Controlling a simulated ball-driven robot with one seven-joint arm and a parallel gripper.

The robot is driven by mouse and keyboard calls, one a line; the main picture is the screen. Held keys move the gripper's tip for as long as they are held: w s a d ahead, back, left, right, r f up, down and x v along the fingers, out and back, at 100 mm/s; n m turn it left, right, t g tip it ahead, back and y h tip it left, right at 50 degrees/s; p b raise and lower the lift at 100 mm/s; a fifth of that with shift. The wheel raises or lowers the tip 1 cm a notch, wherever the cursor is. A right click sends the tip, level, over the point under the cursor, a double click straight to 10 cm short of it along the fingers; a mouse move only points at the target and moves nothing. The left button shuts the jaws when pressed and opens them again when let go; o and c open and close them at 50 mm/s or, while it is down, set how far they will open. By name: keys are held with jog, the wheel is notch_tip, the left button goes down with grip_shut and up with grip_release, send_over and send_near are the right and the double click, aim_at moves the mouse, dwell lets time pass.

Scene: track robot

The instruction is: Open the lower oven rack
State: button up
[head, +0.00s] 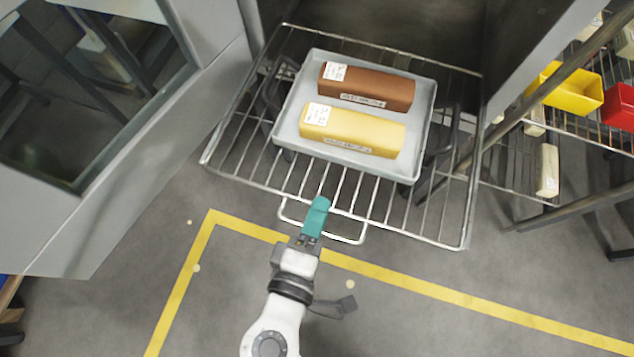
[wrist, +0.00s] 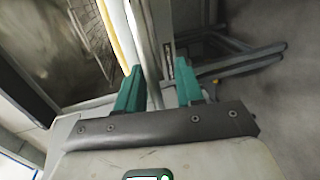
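The wire oven rack (head: 230,160) is slid out of the oven in the head view. A grey tray (head: 425,125) rests on it and holds a brown block (head: 365,88) and a yellow block (head: 350,130), both labelled. A wire handle loop (head: 345,239) sticks out from the rack's front edge. My gripper (head: 317,203) is over this handle at the rack's front, its teal fingers overlapping the wires. In the wrist view the two fingers (wrist: 160,80) stand apart with a gap. Whether the handle lies between them is unclear.
The open oven door (head: 95,130) with its window stands at the left. A shelf at the right carries a yellow bin (head: 570,90) and a red bin (head: 620,104). Yellow floor tape (head: 430,290) crosses open floor in front of the rack.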

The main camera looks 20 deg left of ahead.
jog(key=shift+r, duration=0.1)
jog(key=v, duration=1)
jog(key=shift+s+p, duration=0.4)
jog(key=shift+p, duration=0.05)
